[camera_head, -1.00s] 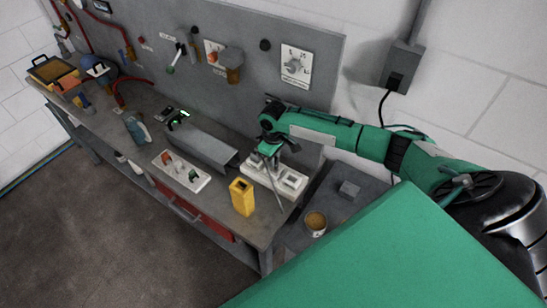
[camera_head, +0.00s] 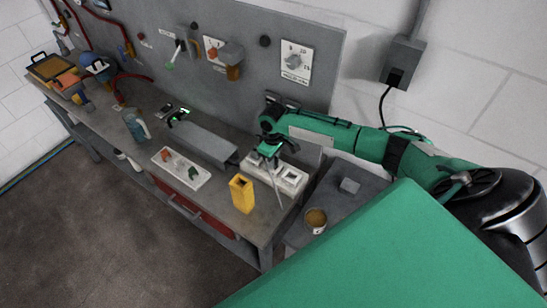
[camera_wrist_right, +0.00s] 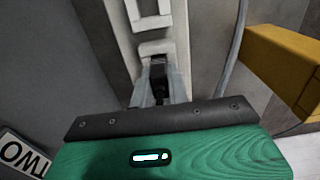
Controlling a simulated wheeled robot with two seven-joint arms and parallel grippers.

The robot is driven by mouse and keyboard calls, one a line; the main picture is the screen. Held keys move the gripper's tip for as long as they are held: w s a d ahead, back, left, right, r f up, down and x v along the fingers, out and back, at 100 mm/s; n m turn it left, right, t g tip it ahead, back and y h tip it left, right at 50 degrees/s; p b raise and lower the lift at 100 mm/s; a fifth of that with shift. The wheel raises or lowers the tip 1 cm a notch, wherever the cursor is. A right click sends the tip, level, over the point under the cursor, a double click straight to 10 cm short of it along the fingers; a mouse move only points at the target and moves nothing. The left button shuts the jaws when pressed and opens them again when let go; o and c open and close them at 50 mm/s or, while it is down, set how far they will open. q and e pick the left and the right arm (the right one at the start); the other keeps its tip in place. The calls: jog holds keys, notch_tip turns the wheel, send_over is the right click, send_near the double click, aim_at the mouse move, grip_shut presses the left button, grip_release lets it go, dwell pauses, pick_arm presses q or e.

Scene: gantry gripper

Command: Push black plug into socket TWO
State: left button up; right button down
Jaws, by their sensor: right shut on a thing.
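My right gripper (camera_head: 272,156) is above a white socket strip (camera_head: 290,183) at the right end of the workbench. In the right wrist view its fingers (camera_wrist_right: 160,88) are shut on the black plug (camera_wrist_right: 158,78), which shows dark between them. The socket strip (camera_wrist_right: 150,20) runs up the wrist picture just beyond the fingers, with pale square sockets on it. The plug's tip is hidden, so I cannot tell whether it touches a socket. A label reading TWO (camera_wrist_right: 22,155) appears upside down at lower left. My left gripper is not in view.
A yellow box (camera_head: 242,194) stands close in front of the strip, and also shows in the wrist view (camera_wrist_right: 285,68). A grey cover (camera_head: 202,145) and a white tray (camera_head: 200,182) lie to the left. A grey side table (camera_head: 335,205) holds a can (camera_head: 316,220). A grey panel rises behind.

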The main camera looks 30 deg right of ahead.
jog(key=shift+f, duration=0.55)
jog(key=c, duration=1.3)
grip_release()
jog(key=shift+r, duration=0.15)
jog(key=shift+r+b, duration=0.3)
jog(key=shift+b, duration=0.1)
notch_tip(320, 180, up, 13)
jog(key=b, duration=0.4)
jog(key=shift+f, duration=0.1)
